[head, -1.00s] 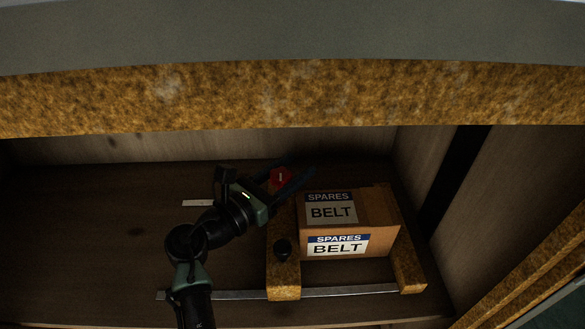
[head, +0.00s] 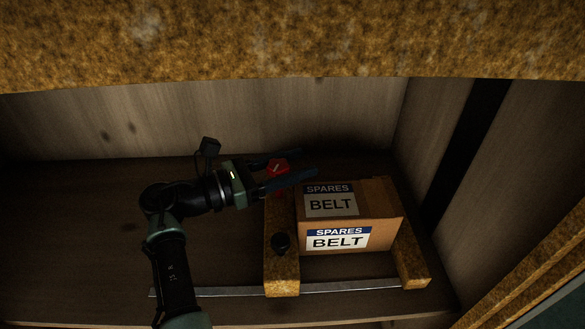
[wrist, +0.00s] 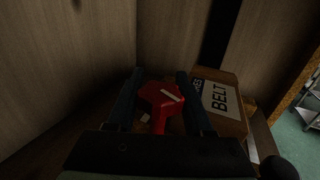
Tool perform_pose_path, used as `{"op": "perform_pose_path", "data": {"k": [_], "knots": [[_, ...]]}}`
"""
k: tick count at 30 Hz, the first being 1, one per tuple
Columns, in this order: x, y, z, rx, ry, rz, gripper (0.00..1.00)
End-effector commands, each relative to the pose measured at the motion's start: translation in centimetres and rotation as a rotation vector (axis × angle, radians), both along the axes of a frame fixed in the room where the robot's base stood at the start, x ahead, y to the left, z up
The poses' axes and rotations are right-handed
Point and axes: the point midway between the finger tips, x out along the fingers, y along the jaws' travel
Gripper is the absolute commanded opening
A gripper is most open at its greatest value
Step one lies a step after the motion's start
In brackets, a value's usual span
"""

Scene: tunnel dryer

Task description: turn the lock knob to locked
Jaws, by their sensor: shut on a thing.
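The red lock knob (head: 278,167) with a white pointer line sits at the far end of a rusty rail (head: 281,277), left of the box. In the head view its line leans to the upper right. In the wrist view the knob (wrist: 158,97) lies between the two dark fingers, its line slanting down to the right. My gripper (head: 307,162) is shut on the knob, its fingers pointing right. The fingers hide part of the knob in the head view. No lock markings can be read.
A cardboard box marked SPARES BELT (head: 350,220) stands close right of the knob, between two rusty rails. A black round knob (head: 281,243) sits nearer on the left rail. A thick rusty beam (head: 290,40) crosses above. The shelf floor to the left is clear.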

Motion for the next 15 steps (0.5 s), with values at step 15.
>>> {"op": "perform_pose_path", "data": {"k": [15], "knots": [[-0.84,-0.25,-0.54,0.0,0.0,-0.287,0.0]]}}
